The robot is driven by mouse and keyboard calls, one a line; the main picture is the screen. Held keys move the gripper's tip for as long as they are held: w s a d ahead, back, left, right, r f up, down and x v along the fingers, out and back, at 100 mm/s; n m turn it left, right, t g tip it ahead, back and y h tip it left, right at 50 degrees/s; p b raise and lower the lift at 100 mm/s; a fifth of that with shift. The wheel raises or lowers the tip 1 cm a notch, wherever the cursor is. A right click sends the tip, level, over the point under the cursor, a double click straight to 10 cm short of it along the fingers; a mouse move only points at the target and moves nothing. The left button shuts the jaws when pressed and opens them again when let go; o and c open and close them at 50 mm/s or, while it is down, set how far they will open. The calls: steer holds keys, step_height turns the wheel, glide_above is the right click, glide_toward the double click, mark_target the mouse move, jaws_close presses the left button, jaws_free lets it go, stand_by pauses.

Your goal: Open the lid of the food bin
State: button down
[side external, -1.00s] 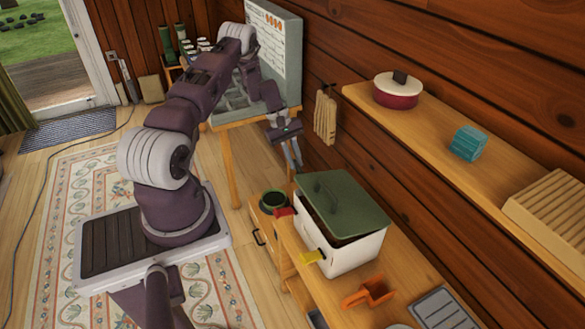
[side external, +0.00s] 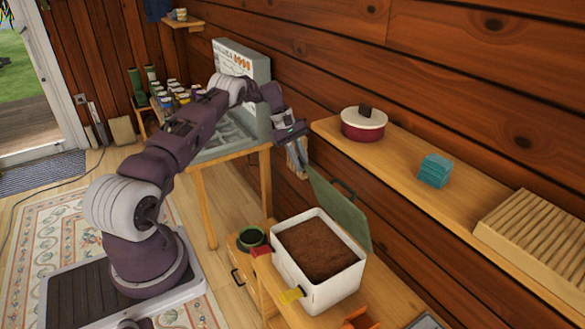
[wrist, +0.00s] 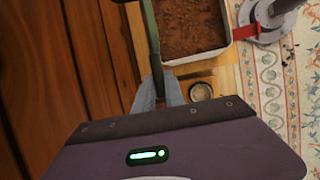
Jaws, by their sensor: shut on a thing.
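The food bin (side external: 289,275) is a white box with red and yellow latches, standing on the wooden counter. Its top is open and brown crumbly contents (side external: 318,248) show inside. Its green lid (side external: 342,218) stands steeply tilted up along the wall side, its handle (side external: 344,187) facing the wall. My gripper (side external: 302,166) is at the lid's upper far corner, shut on the lid's edge. In the wrist view the fingers (wrist: 159,92) meet the lid (wrist: 150,40), seen edge-on, beside the open bin (wrist: 200,55). The exact contact is small and partly hidden.
A wall shelf (side external: 400,185) close to the lid and gripper holds a red pot (side external: 364,125), a teal block (side external: 434,171) and a slatted wooden rack (side external: 535,232). A dark round bowl (side external: 251,237) stands beside the bin. An orange scoop (side external: 360,319) lies in front.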

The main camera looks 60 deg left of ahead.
steer(key=shift+w+d+r, duration=0.1)
steer(key=shift+w+r, duration=0.1)
steer(key=shift+w, duration=0.55)
steer(key=c, duration=1.4)
jaws_free()
steer(key=r, duration=0.2)
steer(key=a+r, duration=0.1)
steer(key=r, duration=0.5)
steer(key=shift+s+a+r, duration=0.25)
steer(key=shift+s, duration=0.05)
steer(key=shift+d+r, duration=0.1)
steer(key=shift+r, duration=0.55)
steer(key=shift+c, duration=0.3)
